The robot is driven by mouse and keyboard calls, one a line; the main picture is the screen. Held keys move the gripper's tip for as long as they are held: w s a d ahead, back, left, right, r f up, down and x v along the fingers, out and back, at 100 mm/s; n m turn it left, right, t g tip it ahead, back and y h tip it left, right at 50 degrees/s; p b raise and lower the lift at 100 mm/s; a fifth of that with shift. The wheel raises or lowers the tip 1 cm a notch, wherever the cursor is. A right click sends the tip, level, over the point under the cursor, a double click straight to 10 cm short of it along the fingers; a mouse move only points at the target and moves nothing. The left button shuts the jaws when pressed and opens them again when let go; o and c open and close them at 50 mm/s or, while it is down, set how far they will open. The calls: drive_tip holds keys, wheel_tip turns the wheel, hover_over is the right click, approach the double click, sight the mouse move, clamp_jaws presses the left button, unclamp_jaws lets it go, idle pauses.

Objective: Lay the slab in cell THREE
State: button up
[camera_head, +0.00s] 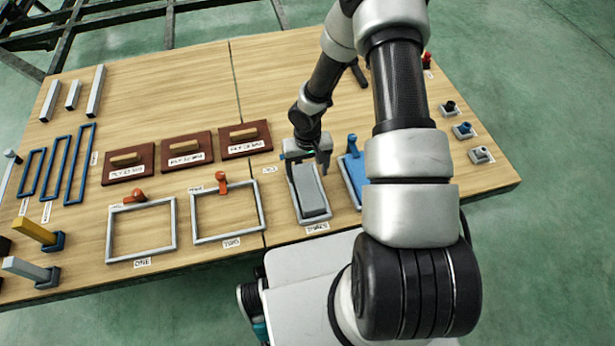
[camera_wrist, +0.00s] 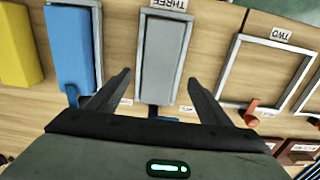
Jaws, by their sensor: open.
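The grey slab (camera_head: 313,192) lies inside the pale frame of cell THREE (camera_head: 297,204), above its THREE label (camera_head: 317,227). In the wrist view the slab (camera_wrist: 158,60) fills most of the frame (camera_wrist: 139,60), with a thin rim around it; I cannot tell how deep it sits. My gripper (camera_head: 307,158) is at the far end of this cell. In the wrist view my gripper (camera_wrist: 160,78) is open, with a finger on each side of the cell and apart from the slab. A blue part (camera_wrist: 163,119) shows near the palm, partly hidden.
Empty frames ONE (camera_head: 110,235) and TWO (camera_head: 195,215) lie to the left, with orange knobs behind them. A blue slab (camera_head: 356,176) lies close on the right, partly behind my arm. Brown handled boards (camera_head: 186,147) stand behind the empty frames.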

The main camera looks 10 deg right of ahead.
drive_tip(key=d+r+t+h+p, duration=0.1)
drive_tip(key=d+r, duration=0.1)
drive_tip(key=r, duration=1.3)
drive_tip(key=d+r+t+h, duration=0.1)
drive_tip(key=d+r, duration=0.2)
drive_tip(key=r, duration=1.1)
drive_tip(key=s+a+r+t+y, duration=0.1)
drive_tip(key=s+a+r, duration=0.1)
drive_tip(key=s+r, duration=0.7)
drive_tip(key=s+a+r+t+y, duration=0.1)
drive_tip(key=s+a+r+t, duration=0.1)
drive_tip(key=s+r, duration=0.7)
drive_tip(key=shift+s+a+r+t, duration=0.15)
drive_tip(key=shift+a+r+t, duration=0.15)
drive_tip(key=shift+a+r, duration=0.25)
